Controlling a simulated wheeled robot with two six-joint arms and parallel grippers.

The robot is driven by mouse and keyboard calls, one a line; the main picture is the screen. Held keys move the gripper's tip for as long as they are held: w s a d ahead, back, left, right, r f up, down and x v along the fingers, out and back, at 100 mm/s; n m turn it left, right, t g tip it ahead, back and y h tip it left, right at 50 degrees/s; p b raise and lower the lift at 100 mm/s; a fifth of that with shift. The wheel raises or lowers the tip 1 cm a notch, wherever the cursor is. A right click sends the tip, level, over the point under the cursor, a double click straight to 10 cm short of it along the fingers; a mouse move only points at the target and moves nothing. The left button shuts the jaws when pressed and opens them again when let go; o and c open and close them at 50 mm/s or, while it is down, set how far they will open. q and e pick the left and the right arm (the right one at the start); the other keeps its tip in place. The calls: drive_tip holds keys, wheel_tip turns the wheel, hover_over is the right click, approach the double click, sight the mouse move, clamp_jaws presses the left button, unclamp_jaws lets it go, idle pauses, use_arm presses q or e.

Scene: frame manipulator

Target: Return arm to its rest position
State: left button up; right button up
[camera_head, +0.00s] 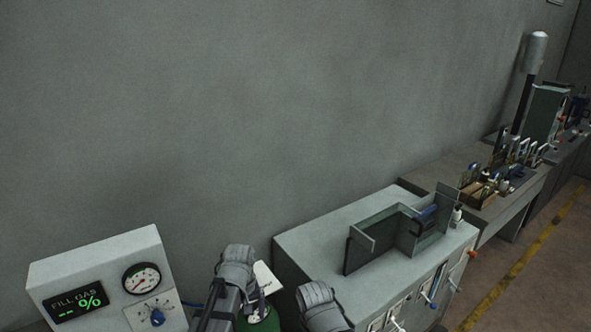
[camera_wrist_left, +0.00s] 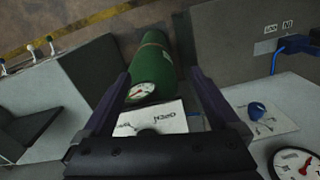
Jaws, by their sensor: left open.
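My left arm (camera_head: 237,270) shows at the bottom centre of the head view. My left gripper (camera_head: 222,308) is partly cut off there. In the left wrist view the gripper (camera_wrist_left: 160,78) is open, its two dark fingers apart with nothing held between them. Beyond and between the fingers is a green gas cylinder (camera_wrist_left: 155,55) with a round gauge (camera_wrist_left: 141,91) and a white card marked OPEN (camera_wrist_left: 165,116). The cylinder top (camera_head: 262,320) shows low in the head view. My right gripper is not in view.
A grey fill-gas panel (camera_head: 100,260) with a dial and blue knob (camera_head: 157,317) stands at left. A grey cabinet (camera_head: 310,240) carrying a dark angular fixture (camera_head: 375,240) stands right of the cylinder. Further benches with tools (camera_head: 500,175) run along the wall. The upper wall area is clear.

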use_arm(q)
drive_tip(key=s+d+f+m+b, duration=0.3)
drive_tip(key=s+f+m+b, duration=0.1)
drive_tip(key=f+b, duration=0.3)
drive_tip(key=s+d+f+m+y+b, duration=0.1)
drive_tip(key=s+d+f+m+b, duration=0.3)
drive_tip(key=s+f+b, duration=0.3)
wheel_tip(320, 180, down, 3)
drive_tip(key=shift+d+r+b, duration=0.2)
drive_tip(key=shift+d+b, duration=0.05)
drive_tip(key=shift+b, duration=0.5)
idle(0.5)
